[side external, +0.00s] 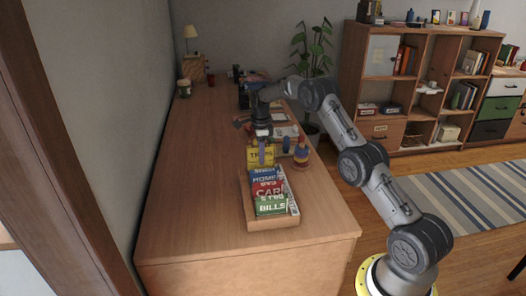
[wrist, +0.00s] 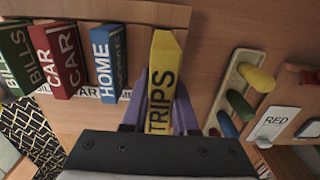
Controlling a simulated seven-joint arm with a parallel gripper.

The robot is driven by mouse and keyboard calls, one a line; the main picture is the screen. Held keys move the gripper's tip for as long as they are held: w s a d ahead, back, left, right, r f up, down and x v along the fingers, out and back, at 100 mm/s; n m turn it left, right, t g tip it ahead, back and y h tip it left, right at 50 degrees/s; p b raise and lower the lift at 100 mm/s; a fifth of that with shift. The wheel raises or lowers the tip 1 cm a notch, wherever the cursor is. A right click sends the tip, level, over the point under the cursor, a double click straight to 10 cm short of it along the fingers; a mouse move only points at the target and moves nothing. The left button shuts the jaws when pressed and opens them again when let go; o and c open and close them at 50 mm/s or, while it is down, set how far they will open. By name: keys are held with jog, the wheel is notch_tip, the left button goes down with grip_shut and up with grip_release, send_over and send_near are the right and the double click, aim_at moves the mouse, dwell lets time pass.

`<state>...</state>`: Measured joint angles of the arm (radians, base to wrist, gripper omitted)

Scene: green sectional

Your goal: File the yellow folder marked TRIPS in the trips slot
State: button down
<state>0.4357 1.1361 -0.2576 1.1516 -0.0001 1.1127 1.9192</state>
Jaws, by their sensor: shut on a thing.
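The yellow folder marked TRIPS (wrist: 162,85) is held upright between the purple fingers of my gripper (wrist: 158,112). In the side external view the folder (side external: 258,158) is at the far end of the wooden file box (side external: 272,224), and my gripper (side external: 264,148) is above it. The box holds a blue HOME folder (wrist: 107,58), red CAR folders (wrist: 60,60) and green BILLS folders (wrist: 20,62). In the wrist view TRIPS is right of HOME, with a gap between. I cannot tell whether its lower edge is inside the box. The trips slot label is hidden.
A board with coloured pegs (wrist: 240,92) lies right of the folder in the wrist view, near a card reading RED (wrist: 275,124). A stacking toy (side external: 301,156) stands close to the box. The desk (side external: 195,190) left of the box is clear.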

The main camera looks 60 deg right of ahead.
jog(key=shift+f, duration=2.45)
